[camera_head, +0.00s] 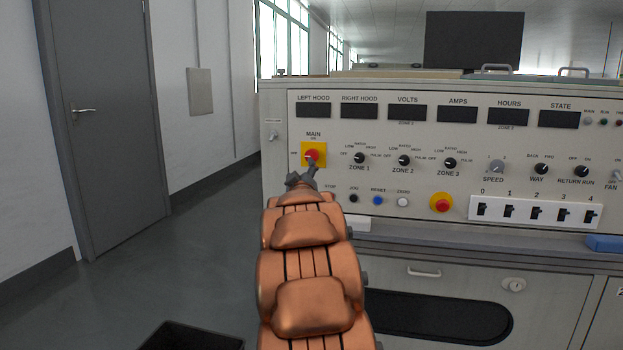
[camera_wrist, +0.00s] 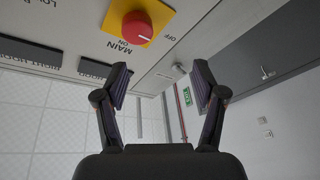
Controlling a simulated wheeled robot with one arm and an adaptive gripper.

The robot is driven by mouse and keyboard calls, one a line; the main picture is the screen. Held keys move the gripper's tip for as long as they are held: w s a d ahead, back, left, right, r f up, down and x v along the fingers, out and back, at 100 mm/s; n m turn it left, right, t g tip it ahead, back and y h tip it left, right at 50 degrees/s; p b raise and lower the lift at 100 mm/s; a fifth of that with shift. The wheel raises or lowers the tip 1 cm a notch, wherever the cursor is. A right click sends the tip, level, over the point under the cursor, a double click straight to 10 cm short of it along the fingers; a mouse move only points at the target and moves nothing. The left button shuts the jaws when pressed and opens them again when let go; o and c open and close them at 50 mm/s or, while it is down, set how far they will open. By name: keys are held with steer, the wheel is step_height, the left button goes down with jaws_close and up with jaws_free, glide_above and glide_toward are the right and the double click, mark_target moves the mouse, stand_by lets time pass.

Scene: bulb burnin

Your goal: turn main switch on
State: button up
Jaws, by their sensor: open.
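The main switch is a red round knob on a yellow square plate, at the upper left of the panel in the head view (camera_head: 314,152). In the wrist view the knob (camera_wrist: 137,26) is at the top, with ON and OFF printed near the plate. Its pale pointer mark faces the OFF side. My gripper (camera_head: 305,177) is just below and in front of the knob in the head view, hiding the plate's lower edge. In the wrist view my gripper (camera_wrist: 161,78) has its two fingers spread wide with nothing between them. The knob lies beyond the fingertips, off toward the top.
The grey console panel (camera_head: 380,195) carries zone knobs, a blue button (camera_head: 378,200), a red stop button on yellow (camera_head: 442,203) and numbered switches (camera_head: 535,211). A dark open bin (camera_head: 190,337) stands on the floor at bottom left.

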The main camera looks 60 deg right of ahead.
mark_target(312, 156)
steer(key=w+d+r+h+b, duration=0.1)
steer(key=w+d+r+b, duration=0.1)
steer(key=d, duration=0.6)
steer(key=shift+w+d+b, duration=0.15)
steer(key=shift+d+b, duration=0.15)
steer(key=shift+b, duration=0.2)
steer(key=shift+r, duration=0.15)
stand_by(0.3)
steer(key=c, duration=1.1)
